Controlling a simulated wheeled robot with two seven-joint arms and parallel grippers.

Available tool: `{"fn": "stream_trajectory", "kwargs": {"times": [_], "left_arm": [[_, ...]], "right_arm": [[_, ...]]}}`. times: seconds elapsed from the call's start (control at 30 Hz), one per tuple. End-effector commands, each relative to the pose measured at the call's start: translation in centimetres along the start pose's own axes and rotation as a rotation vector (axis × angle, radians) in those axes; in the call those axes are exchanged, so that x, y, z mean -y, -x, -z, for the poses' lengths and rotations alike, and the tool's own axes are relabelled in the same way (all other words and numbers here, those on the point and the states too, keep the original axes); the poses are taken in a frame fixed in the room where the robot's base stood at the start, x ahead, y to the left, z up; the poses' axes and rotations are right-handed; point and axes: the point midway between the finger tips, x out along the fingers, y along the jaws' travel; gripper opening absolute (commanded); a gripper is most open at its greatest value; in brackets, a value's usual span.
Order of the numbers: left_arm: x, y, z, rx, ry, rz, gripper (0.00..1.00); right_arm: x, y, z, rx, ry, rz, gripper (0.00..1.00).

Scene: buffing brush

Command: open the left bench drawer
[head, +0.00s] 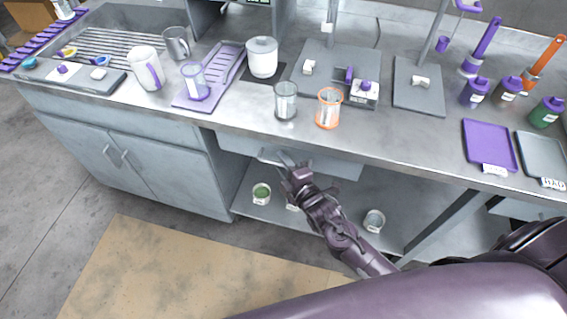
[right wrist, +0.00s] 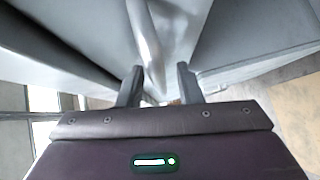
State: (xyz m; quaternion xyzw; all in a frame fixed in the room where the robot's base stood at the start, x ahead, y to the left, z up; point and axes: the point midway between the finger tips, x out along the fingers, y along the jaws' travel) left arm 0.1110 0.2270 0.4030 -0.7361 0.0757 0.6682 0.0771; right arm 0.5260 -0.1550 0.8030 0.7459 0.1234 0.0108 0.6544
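The left bench drawer (head: 335,165) is a wide grey front just under the countertop edge. No gap into its inside shows in the head view. Its pale bar handle (head: 268,158) sits on the front, partly hidden by my right gripper (head: 287,162). In the right wrist view my right gripper (right wrist: 159,72) has its fingers apart. The handle bar (right wrist: 147,40) runs down between them, nearer the left finger; I cannot tell whether they touch. My left gripper is not in view.
A glass beaker (head: 285,101) and an orange-rimmed beaker (head: 328,108) stand on the counter (head: 400,140) above the drawer. A lower shelf (head: 335,222) holds a green-filled jar (head: 261,193) and another jar (head: 374,220). A double-door cabinet (head: 150,160) stands left. A tan mat (head: 170,270) covers clear floor.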

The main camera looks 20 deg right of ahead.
Motion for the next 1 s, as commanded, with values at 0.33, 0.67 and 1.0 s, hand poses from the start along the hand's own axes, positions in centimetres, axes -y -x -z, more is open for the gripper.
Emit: {"fn": "stream_trajectory", "kwargs": {"times": [0.33,0.67,1.0], "left_arm": [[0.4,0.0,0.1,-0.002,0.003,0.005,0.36],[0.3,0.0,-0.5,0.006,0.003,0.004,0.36],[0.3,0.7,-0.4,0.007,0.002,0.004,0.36]], "right_arm": [[0.0,0.0,0.0,0.000,0.000,0.001,0.17],[0.1,0.0,0.0,0.000,0.000,0.001,0.00],[0.3,1.1,1.1,-0.001,-0.002,0.005,0.00]]}}
